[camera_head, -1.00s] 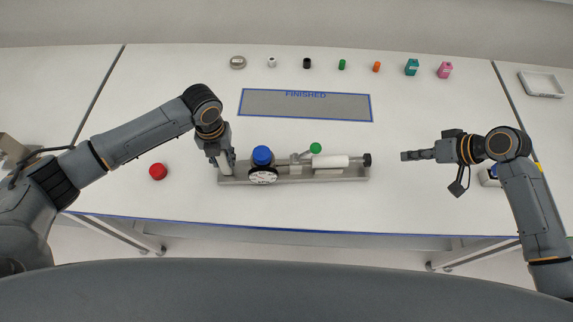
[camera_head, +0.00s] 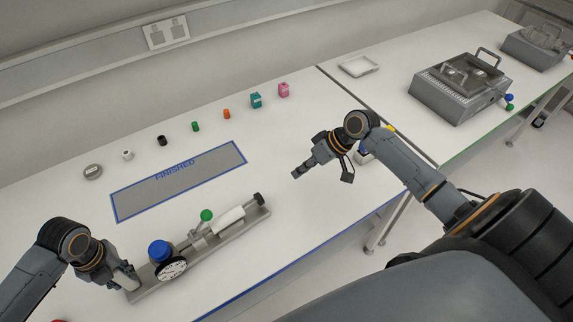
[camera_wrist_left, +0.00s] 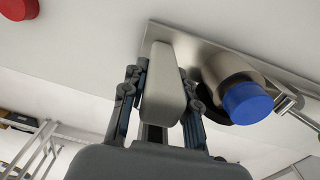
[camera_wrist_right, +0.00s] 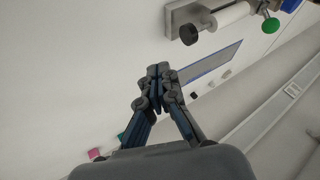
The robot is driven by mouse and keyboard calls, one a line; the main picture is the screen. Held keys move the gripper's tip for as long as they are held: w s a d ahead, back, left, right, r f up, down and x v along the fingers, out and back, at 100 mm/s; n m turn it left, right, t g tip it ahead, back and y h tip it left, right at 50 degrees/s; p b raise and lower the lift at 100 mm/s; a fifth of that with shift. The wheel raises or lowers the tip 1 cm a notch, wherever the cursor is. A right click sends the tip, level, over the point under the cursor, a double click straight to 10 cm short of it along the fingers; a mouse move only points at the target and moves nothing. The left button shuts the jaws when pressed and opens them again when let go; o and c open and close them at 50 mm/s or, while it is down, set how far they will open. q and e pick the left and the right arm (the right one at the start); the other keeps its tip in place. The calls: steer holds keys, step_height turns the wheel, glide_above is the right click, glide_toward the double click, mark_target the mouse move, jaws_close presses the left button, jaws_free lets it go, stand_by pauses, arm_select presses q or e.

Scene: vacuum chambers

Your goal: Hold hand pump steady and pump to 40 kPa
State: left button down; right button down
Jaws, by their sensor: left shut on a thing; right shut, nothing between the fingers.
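The hand pump assembly sits on a long grey base (camera_head: 215,248) on the table. It has a blue cap (camera_head: 159,250), a dial gauge (camera_head: 172,270) whose reading is too small to tell, a green knob (camera_head: 207,215), a white cylinder (camera_head: 229,219) and a black end knob (camera_head: 259,199). My left gripper (camera_head: 131,281) is shut on the pale grey upright block (camera_wrist_left: 165,88) at the base's left end. My right gripper (camera_head: 298,174) is shut and empty, apart from the black end knob and to its right. The right wrist view shows its fingers (camera_wrist_right: 155,85) together.
A "FINISHED" mat (camera_head: 130,206) lies behind the pump. Several small items, including a teal one (camera_head: 256,100) and a pink one (camera_head: 284,90), stand along the back. A white tray (camera_head: 360,66) and a metal chamber (camera_head: 461,85) are to the right. Table between pump and right gripper is clear.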

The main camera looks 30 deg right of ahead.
mark_target(259, 199)
steer(key=x, duration=0.9)
steer(key=shift+a+r, duration=0.1)
steer(key=shift+s+a, duration=0.1)
steer(key=shift+a, duration=1.1)
steer(key=shift+s+a, duration=0.1)
steer(key=shift+a, duration=0.6)
